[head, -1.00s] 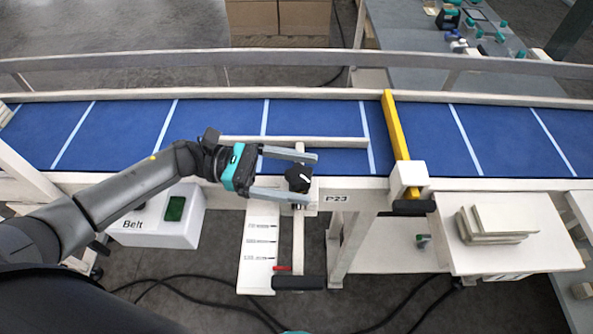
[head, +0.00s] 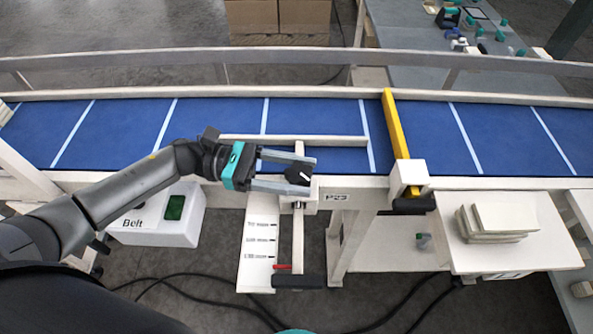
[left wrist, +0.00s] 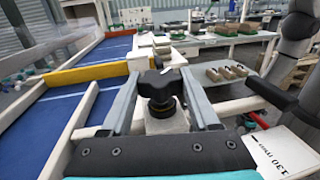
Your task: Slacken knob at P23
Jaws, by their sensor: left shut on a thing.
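The black knob (head: 297,175) with a white pointer mark sits on the white bracket by the P23 label (head: 336,196) at the conveyor's near edge. My left gripper (head: 288,174) reaches in from the left with its two grey fingers on either side of the knob, shut on it. In the left wrist view the lobed knob (left wrist: 159,84) stands between the fingers (left wrist: 158,92), on a white block. My right gripper is not in view.
The blue belt (head: 215,120) runs behind the knob, with a yellow bar (head: 397,125) across it to the right. A scale plate (head: 257,245) and a black-ended handle (head: 298,282) are below. A Belt control box (head: 160,220) stands at left, stacked boards (head: 492,222) at right.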

